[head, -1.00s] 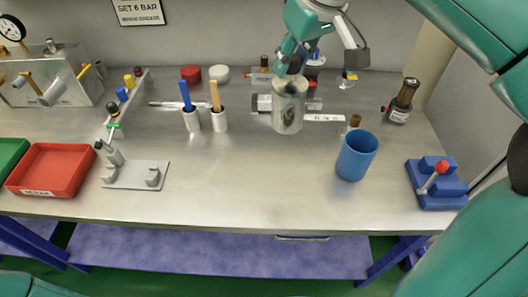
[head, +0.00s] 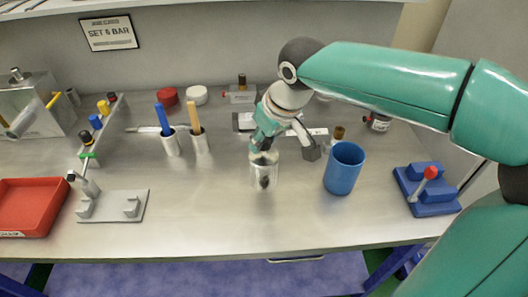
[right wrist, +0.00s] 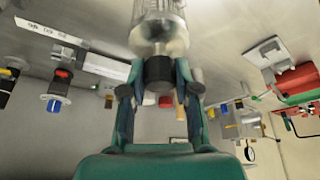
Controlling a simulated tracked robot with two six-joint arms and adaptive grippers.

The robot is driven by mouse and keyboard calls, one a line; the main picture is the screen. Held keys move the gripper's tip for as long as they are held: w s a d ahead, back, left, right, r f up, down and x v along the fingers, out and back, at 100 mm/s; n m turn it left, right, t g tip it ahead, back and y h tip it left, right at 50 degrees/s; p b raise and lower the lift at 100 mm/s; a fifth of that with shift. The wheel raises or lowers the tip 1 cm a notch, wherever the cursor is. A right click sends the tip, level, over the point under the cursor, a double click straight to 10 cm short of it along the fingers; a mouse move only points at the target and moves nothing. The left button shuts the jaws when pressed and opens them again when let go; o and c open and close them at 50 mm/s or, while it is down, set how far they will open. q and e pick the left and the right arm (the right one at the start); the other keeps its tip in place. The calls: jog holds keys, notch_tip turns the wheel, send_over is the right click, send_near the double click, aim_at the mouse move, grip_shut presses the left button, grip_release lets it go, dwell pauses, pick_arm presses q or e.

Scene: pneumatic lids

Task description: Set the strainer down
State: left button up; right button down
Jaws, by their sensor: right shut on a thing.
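The strainer (head: 264,172) is a clear cylinder with a dark part inside, upright over the middle of the steel bench. My right gripper (head: 263,150) is at its top and shut on it. In the right wrist view the right gripper's fingers (right wrist: 159,76) close on the strainer's dark neck, and the clear bowl of the strainer (right wrist: 158,30) lies beyond them. Whether its bottom touches the bench or hangs just above is hard to tell. My left gripper is out of view.
A blue cup (head: 343,169) stands just right of the strainer. Two white holders with a blue handle (head: 163,120) and a tan handle (head: 194,118) stand left. A grey bracket (head: 112,206), a red tray (head: 32,207) and a blue lever block (head: 427,190) are farther out. The bench front is clear.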

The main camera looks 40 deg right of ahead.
jog(key=shift+f, duration=2.05)
jog(key=c, duration=0.8)
grip_release()
jog(key=shift+c, duration=0.2)
jog(key=shift+r, duration=0.2)
jog(key=v, duration=1.2)
